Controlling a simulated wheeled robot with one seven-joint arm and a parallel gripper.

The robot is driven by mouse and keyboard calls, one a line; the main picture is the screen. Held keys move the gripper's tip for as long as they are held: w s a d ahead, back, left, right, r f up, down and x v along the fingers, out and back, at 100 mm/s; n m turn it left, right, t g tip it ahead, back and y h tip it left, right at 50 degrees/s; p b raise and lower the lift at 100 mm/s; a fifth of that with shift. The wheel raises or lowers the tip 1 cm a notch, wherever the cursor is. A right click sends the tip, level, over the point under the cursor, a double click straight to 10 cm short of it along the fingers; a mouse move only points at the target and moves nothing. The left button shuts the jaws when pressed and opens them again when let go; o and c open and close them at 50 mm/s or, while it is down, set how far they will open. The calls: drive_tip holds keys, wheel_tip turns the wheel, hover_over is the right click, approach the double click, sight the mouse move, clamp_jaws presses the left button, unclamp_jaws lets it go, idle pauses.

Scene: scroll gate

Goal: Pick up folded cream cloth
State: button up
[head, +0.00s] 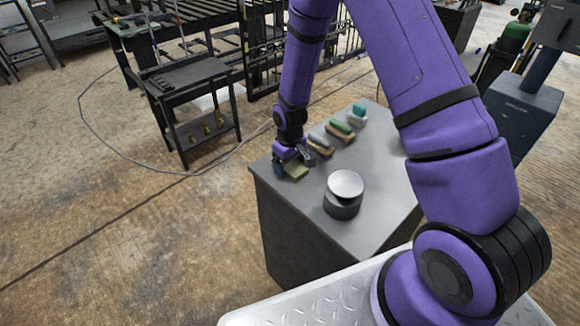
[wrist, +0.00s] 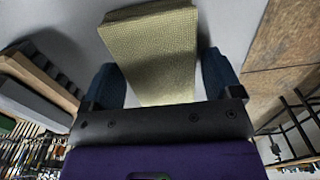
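The folded cream cloth (head: 297,172) lies on the grey table top near its left edge, partly hidden by my gripper (head: 288,164) in the head view. In the wrist view the cloth (wrist: 152,45) is a pale yellow woven block. It extends between the two dark blue fingers of my gripper (wrist: 163,75). The fingers stand apart, one on each side of the cloth. A narrow gap shows on the right side, and a small one on the left, so the gripper looks open. The near end of the cloth is hidden by the gripper body.
On the grey table (head: 385,180) are brushes with wooden parts (head: 320,144), a green-topped one (head: 341,129), a teal and white item (head: 358,112), and a dark round pot with a pale dish (head: 345,187). A black cart (head: 190,85) stands left on the floor.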

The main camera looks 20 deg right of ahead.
sight(290, 164)
drive_tip(key=c, duration=0.7)
drive_tip(key=shift+o, duration=0.2)
wheel_tip(290, 164, up, 10)
drive_tip(key=shift+o, duration=0.5)
